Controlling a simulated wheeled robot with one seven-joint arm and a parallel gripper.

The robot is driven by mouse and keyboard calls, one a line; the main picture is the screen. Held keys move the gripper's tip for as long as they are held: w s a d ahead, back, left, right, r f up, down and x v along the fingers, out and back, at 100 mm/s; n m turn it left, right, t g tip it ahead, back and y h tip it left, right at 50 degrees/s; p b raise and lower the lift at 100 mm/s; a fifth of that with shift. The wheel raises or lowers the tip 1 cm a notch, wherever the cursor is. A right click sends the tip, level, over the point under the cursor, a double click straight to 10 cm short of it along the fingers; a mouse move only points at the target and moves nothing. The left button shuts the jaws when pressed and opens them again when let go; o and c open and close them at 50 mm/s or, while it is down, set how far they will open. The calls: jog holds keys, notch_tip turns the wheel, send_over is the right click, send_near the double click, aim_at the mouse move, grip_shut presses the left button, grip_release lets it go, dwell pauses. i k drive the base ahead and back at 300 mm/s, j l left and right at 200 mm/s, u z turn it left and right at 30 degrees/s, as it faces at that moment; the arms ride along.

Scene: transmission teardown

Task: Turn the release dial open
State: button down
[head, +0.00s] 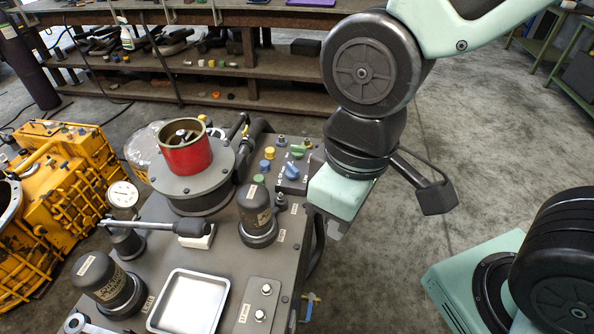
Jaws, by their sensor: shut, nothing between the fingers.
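A dark control box (290,178) with a pale blue knob (291,170) and small white markings sits at the right edge of the grey workbench; this knob looks like the release dial. Its exact turn angle is too small to read. My gripper (334,231) hangs just right of the box, beyond the bench's right edge, pointing down. Its pale green body shows, but its fingers are mostly hidden beneath it. It is shut and empty, and appears apart from the knob.
Green (297,150), yellow (270,153) and blue buttons stand near the box. A red cylinder (187,155) on a round flange, black capped cylinders (256,211) and a metal tray (165,328) occupy the bench. Yellow machinery (65,205) is left.

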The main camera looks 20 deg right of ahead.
aim_at(298, 151)
jog(key=i+l+u, duration=0.2)
jog(key=u, duration=0.2)
jog(key=i+l+u, duration=0.15)
jog(key=l+u, duration=0.2)
